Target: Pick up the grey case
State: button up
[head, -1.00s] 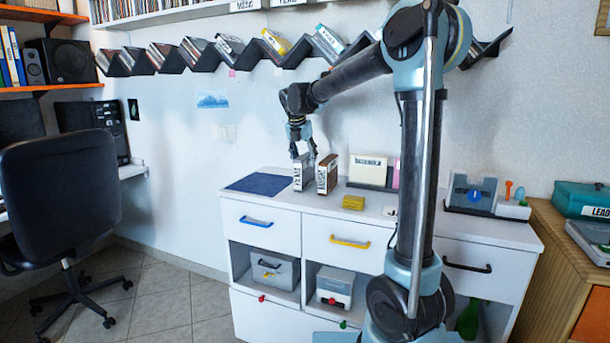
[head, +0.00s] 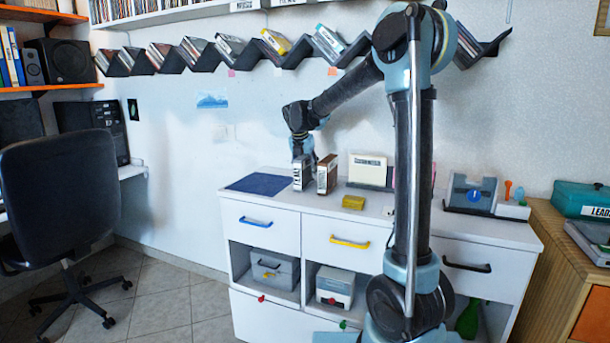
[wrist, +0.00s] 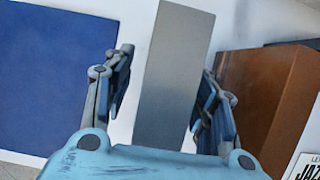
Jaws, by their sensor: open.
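The grey case (head: 300,178) stands upright on the white cabinet, with a white label on its front side. In the wrist view its plain grey top (wrist: 178,60) lies between the two fingers. My gripper (head: 303,155) points down right over this case, and its lower part is hard to make out in the head view. In the wrist view my gripper (wrist: 166,85) is open, one finger on each side of the case, with a gap visible at the left finger. The right finger sits close to the case; I cannot tell whether it touches.
A brown case (head: 327,174) stands close to the right of the grey case. A dark blue mat (head: 259,184) lies flat at the left. A yellow block (head: 353,202) and a cream card holder (head: 368,170) are further right on the cabinet.

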jog(key=shift+f, duration=0.2)
dwell(0.3)
grip_shut()
